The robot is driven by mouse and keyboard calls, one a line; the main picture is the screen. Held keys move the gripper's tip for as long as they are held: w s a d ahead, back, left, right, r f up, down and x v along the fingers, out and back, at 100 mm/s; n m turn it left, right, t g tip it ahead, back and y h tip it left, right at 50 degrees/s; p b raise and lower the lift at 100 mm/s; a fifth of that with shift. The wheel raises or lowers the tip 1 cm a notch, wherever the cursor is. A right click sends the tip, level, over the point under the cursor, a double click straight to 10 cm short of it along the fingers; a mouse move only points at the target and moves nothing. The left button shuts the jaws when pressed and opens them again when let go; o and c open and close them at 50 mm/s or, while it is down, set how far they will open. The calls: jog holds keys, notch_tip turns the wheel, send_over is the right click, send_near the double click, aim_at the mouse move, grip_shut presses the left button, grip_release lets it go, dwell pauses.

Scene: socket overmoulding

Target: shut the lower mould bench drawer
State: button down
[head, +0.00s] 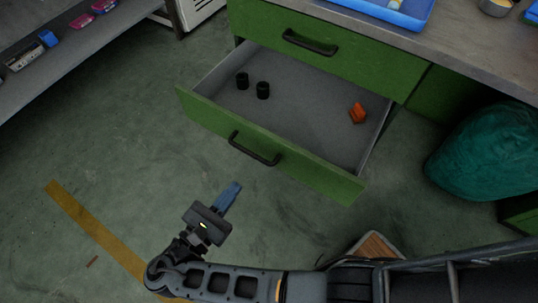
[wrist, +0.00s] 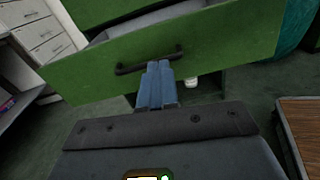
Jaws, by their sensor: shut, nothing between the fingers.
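The lower drawer (head: 300,163) of the green bench stands pulled out, with its grey inside showing. Two black cylinders (head: 263,90) and an orange piece (head: 357,113) lie in it. Its front carries a black bar handle (head: 252,149). My gripper (head: 231,192) is in front of the drawer, a little below the handle in the head view, with blue fingers shut and empty. In the wrist view the fingers (wrist: 158,75) point at the drawer front (wrist: 225,45), and their tips overlap the lower edge of the handle (wrist: 150,60). I cannot tell whether they touch it.
The closed upper drawer (head: 340,48) is above, under a worktop with a blue tray (head: 425,18). A teal sack (head: 485,150) stands at the right. A wooden-topped item (head: 374,246) is on the floor near my arm. A shelf (head: 75,50) is at the upper left. The floor left of the drawer is clear.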

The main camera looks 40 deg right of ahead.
jog(key=n, duration=0.1)
jog(key=b, duration=0.3)
send_near(272, 141)
jog(key=x, duration=0.7)
jog(key=shift+f, duration=0.2)
jog(key=shift+d+p, duration=0.1)
jog(key=shift+p, duration=0.2)
jog(key=x, duration=2.8)
jog(key=shift+w+r+p, duration=0.3)
jog(key=shift+r, duration=0.1)
